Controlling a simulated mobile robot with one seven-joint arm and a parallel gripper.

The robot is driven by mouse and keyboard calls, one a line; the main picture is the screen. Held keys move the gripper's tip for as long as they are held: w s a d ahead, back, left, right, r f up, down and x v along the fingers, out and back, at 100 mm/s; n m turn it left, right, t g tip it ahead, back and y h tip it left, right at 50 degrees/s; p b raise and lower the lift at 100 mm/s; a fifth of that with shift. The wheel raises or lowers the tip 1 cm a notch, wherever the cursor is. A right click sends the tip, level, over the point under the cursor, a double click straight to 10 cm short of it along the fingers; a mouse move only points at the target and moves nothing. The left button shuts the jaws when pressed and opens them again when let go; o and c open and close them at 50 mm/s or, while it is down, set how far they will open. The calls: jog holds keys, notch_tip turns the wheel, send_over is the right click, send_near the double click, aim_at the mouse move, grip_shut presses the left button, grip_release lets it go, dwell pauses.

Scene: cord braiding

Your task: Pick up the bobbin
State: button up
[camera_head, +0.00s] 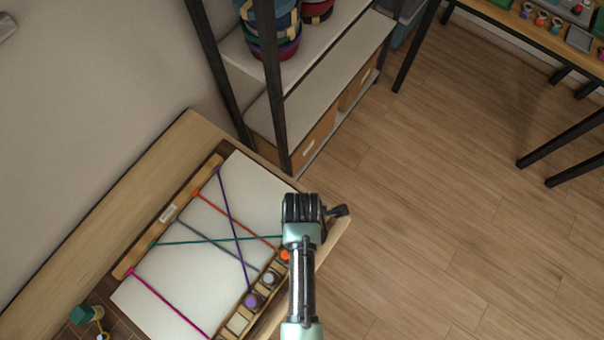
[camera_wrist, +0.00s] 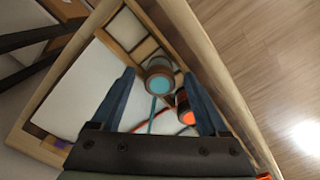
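Several bobbins sit in a slotted wooden rail along the right side of a braiding board. In the wrist view a bobbin with a teal top (camera_wrist: 160,82) lies between and just beyond my fingertips, with a teal cord running from it. An orange bobbin (camera_wrist: 184,108) is close beside my right finger; it also shows in the head view (camera_head: 285,255). Grey (camera_head: 270,278) and purple (camera_head: 251,300) bobbins lie farther down the rail. My gripper (camera_wrist: 158,76) is open and empty, above the rail's upper end; in the head view my arm hides the teal bobbin.
The white board (camera_head: 190,273) carries crossed purple, orange, teal, grey and pink cords. The wooden table (camera_head: 110,213) ends just right of my gripper. A shelf rack (camera_head: 285,118) stands behind it. Open floor (camera_head: 440,210) lies to the right.

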grip_shut()
jog(key=shift+r, duration=0.1)
notch_tip(320, 180, up, 10)
jog(key=shift+f, duration=0.1)
dwell(0.7)
